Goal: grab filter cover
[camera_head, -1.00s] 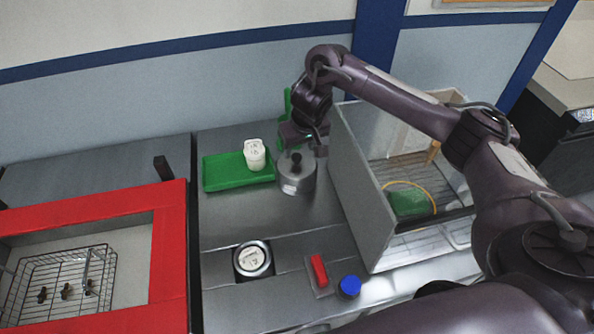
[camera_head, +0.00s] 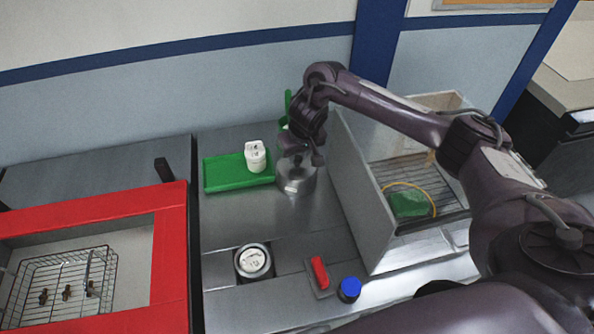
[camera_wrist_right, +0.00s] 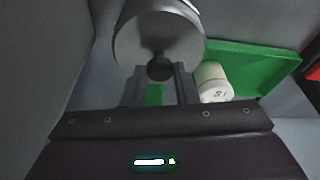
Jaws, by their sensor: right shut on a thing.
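The filter cover is a round grey metal lid (camera_head: 297,184) with a dark knob, on top of a metal canister beside the green tray. It also shows in the right wrist view (camera_wrist_right: 135,40), with its dark knob (camera_wrist_right: 160,66) between the fingers. My right gripper (camera_head: 297,160) is over the cover and shut on its knob; the wrist view shows the two fingers (camera_wrist_right: 161,84) on either side of it. The hand hides the knob in the head view. My left gripper is not in view.
A green tray (camera_head: 222,174) with a white bottle (camera_head: 255,157) lies left of the cover. A round white-topped container (camera_head: 253,262), a red switch (camera_head: 319,272) and a blue-capped jar (camera_head: 349,288) are in front. A red-framed basin (camera_head: 172,250) is at left.

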